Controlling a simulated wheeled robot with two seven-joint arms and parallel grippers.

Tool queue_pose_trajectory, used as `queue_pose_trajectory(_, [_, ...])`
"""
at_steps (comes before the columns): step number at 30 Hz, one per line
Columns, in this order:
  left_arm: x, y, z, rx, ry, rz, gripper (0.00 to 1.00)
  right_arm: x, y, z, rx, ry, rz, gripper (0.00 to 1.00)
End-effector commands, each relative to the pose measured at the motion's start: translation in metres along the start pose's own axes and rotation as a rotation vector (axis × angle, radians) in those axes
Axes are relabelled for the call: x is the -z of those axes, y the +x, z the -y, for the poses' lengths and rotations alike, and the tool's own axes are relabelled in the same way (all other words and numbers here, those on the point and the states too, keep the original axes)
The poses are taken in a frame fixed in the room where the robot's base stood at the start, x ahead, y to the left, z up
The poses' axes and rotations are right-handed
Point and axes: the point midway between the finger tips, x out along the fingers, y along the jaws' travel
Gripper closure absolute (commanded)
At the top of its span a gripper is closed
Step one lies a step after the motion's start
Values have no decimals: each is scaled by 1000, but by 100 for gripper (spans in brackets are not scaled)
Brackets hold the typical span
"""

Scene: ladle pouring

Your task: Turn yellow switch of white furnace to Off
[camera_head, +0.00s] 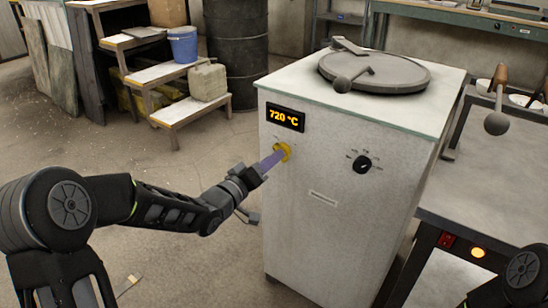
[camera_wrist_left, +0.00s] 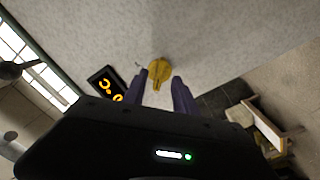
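The white furnace (camera_head: 325,235) stands right of centre in the head view, its display (camera_head: 285,117) reading 720 °C. The yellow switch (camera_head: 284,152) sits on its front face below the display. My left gripper (camera_head: 272,160) reaches in from the left, its purple fingers right at the switch. In the left wrist view, the yellow switch (camera_wrist_left: 159,72) shows between and just beyond the two fingertips (camera_wrist_left: 160,80), which stand apart. I cannot tell whether they touch it. My right arm shows at the lower right edge of the head view; its gripper is outside the picture.
A black knob (camera_head: 362,164) is on the furnace front, right of the switch. A round grey lid (camera_head: 400,75) lies on the furnace top. A side table (camera_head: 485,185) with a red switch and orange light stands at right. Steps with a blue bucket (camera_head: 184,46) are behind left.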

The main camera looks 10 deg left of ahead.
Motion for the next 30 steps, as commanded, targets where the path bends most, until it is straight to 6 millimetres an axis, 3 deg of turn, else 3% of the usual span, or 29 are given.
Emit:
queue_pose_trajectory(6, [2,-37,-1,2,-1,0,66,-2,-8,4,3,-3,5,51])
queue_pose_trajectory(12, [0,-59,0,1,-1,1,66,-3,-10,6,4,-5,8,51])
queue_pose_trajectory(30, [-2,-61,3,12,50,8,66,-3,-10,6,4,-5,8,51])
